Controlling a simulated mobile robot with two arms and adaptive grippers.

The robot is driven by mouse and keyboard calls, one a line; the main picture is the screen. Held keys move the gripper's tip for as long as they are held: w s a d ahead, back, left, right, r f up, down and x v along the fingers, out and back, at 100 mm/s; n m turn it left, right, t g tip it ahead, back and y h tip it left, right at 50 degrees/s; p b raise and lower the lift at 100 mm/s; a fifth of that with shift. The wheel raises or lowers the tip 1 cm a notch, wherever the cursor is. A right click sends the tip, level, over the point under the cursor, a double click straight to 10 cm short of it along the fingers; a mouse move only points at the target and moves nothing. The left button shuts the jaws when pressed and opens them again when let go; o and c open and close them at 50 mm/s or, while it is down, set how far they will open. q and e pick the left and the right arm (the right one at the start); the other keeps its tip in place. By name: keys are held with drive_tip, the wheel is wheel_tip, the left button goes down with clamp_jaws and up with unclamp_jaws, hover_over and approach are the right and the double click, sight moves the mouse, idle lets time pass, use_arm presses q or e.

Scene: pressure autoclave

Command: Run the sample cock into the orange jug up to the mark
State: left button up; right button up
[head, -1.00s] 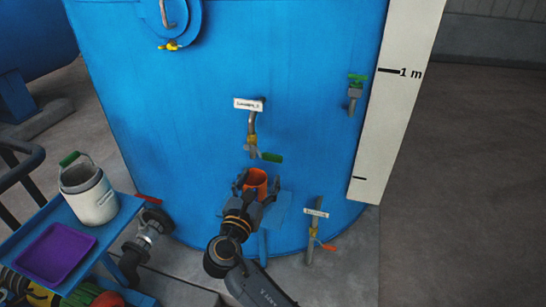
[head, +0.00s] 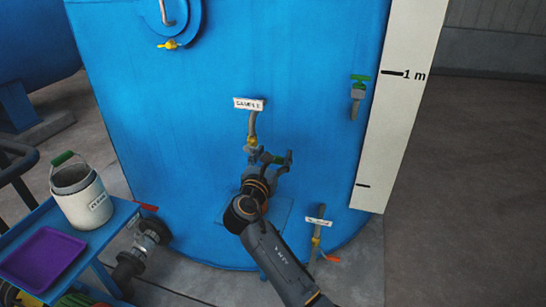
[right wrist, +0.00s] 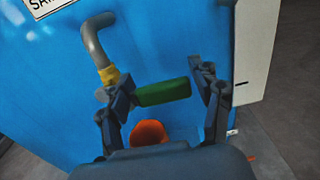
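The sample cock (head: 252,140) comes out of the blue tank under a white label, with a bent grey pipe and yellow collar. It also shows in the right wrist view (right wrist: 106,73), with its green lever (right wrist: 163,92) pointing right. My right gripper (head: 271,158) is at the lever. In the right wrist view its fingers (right wrist: 167,95) are apart, one on each side of the lever. The orange jug (right wrist: 149,132) shows below the lever, partly covered by the gripper body. In the head view the arm hides the jug; its mark and fill level cannot be seen. My left gripper is out of view.
A small blue shelf (head: 229,213) juts from the tank below the cock. Another cock with an orange lever (head: 331,259) stands lower right, and a green-handled one (head: 358,92) higher right. A blue cart at left holds a white canister (head: 81,203) and purple tray (head: 42,258).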

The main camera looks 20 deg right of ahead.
clamp_jaws()
drive_tip(key=shift+f+m+b, duration=0.65)
drive_tip(key=shift+f+m, duration=0.15)
drive_tip(key=shift+f+m+b, duration=0.35)
drive_tip(key=shift+m, duration=0.35)
drive_tip(key=shift+o, duration=0.9)
unclamp_jaws()
